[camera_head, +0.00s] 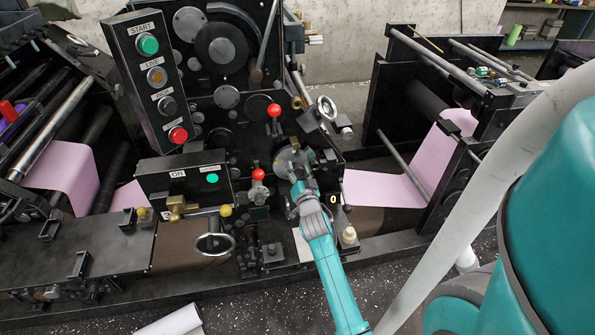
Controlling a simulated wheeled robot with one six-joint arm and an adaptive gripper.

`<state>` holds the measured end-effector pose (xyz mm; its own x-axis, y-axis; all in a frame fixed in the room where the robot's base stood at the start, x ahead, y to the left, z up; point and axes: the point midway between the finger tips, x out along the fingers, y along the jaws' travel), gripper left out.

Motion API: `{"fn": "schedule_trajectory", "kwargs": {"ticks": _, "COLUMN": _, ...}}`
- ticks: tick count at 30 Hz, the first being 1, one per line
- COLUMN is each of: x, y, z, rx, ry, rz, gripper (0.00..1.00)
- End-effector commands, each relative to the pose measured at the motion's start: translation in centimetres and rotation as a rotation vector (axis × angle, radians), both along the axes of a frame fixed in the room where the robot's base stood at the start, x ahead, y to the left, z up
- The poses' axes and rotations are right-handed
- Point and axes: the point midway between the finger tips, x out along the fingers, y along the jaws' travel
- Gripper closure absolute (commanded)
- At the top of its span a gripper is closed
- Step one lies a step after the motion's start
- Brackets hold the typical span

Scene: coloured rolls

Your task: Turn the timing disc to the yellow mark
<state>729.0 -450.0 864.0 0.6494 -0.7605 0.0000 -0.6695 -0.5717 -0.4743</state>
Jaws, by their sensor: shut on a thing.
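The timing disc (283,165) is a small grey disc on the dark machine's front, right of a red ball knob. My gripper (299,181) is at its lower right part, at the end of the teal arm, and covers part of it. The gripper looks shut on the disc, but its fingertips are small and the contact is hard to make out. A tiny yellowish spot shows by the disc's right edge; I cannot tell whether it is the yellow mark. The disc's exact angle cannot be read.
Red ball knobs (258,174) stick out left of and above the disc. A handwheel (215,243) stands lower left, and a button panel (157,80) upper left. Pink web (385,189) runs at right. A cream knob (349,235) stands right of my arm.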

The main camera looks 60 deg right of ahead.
Motion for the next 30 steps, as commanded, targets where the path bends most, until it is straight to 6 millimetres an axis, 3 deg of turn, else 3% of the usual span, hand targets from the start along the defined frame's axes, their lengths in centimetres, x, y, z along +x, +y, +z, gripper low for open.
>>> {"fn": "schedule_trajectory", "kwargs": {"ticks": 30, "x": -0.24, "y": -0.19, "z": -0.37, "rx": 0.596, "ry": -0.698, "rz": -0.001, "gripper": 1.00}}
